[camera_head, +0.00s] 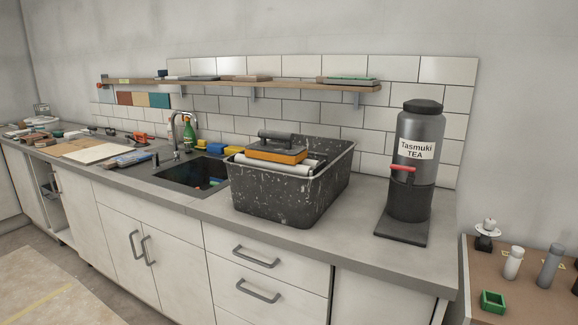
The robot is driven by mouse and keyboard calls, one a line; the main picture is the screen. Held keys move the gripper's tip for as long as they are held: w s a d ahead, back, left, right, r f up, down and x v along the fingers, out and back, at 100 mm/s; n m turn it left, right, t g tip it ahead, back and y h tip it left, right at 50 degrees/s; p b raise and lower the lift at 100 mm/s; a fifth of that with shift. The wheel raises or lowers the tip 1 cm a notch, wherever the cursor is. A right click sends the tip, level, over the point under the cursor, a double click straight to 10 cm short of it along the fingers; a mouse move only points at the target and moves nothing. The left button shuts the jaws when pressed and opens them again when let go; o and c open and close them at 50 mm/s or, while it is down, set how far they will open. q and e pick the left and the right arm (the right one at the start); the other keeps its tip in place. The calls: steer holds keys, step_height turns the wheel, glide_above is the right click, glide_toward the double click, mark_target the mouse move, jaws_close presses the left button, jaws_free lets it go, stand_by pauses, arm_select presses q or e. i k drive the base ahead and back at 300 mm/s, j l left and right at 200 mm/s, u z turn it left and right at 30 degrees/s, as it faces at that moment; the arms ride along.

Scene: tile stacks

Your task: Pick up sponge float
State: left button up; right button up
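The sponge float (276,150) has an orange sponge pad under a dark plate with a grey handle. It rests on top of a speckled black tub (285,202), near the tub's back left part, with its handle facing up. White rolls (283,165) lie under or beside it in the tub. Neither of my grippers is in view.
The tub stands on a grey counter (330,245) right of the sink (192,176). A dark tea dispenser (415,160) stands to the right, with clear counter between. A wooden shelf (290,87) runs along the wall above. Tools and tiles clutter the far left counter.

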mark_target(287, 153)
steer(key=i+j+z, duration=0.1)
steer(key=z, duration=0.4)
steer(key=j+z, duration=0.3)
steer(key=z, duration=0.2)
steer(key=j+z, duration=0.4)
steer(key=j, duration=0.35)
steer(key=j+z, duration=0.15)
steer(key=j, duration=0.65)
